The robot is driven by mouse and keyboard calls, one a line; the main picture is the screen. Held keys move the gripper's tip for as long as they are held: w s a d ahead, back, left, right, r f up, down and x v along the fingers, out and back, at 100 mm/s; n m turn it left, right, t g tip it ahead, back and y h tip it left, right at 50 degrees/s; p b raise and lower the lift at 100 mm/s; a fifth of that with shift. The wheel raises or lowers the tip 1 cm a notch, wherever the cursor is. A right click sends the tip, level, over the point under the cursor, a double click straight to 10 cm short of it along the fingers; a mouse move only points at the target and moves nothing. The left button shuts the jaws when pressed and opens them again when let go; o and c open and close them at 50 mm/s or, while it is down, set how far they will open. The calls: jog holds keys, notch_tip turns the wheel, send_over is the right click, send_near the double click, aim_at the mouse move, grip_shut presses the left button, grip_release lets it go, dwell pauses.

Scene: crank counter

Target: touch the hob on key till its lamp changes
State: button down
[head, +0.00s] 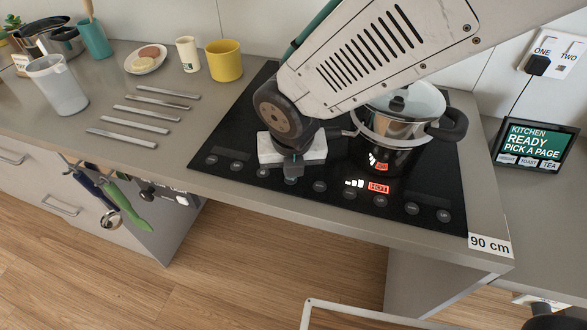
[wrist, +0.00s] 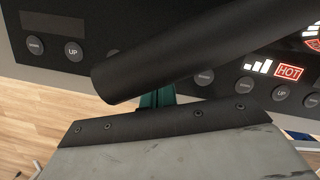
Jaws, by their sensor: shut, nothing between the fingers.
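The black glass hob (head: 225,140) is set in the counter, with a row of round keys along its front edge. My gripper (head: 292,170) is shut and empty, pointing down over the middle of this row. Its tip overlaps a key (head: 291,179); I cannot tell whether it touches. In the wrist view, a dark bar hides the middle keys and most of my gripper. An UP key (wrist: 73,51) shows left of the bar. The on key's label is not readable. A red HOT sign (head: 379,187) and white bars are lit; no separate on lamp can be picked out.
A steel pot (head: 385,128) with a glass lid and black handle stands on the hob, right of my gripper. A tablet (head: 535,145) is at right.

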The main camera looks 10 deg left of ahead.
aim_at(291, 182)
jog(key=shift+f, duration=0.55)
jog(key=shift+w+a+v, duration=0.1)
jog(key=shift+w+v, duration=0.1)
jog(key=shift+v, duration=0.6)
jog(key=shift+w+a+v, duration=0.1)
jog(key=shift+w+v, duration=0.05)
jog(key=shift+v, duration=0.65)
jog(key=shift+w+v, duration=0.2)
jog(key=shift+v, duration=0.65)
jog(key=shift+r, duration=0.1)
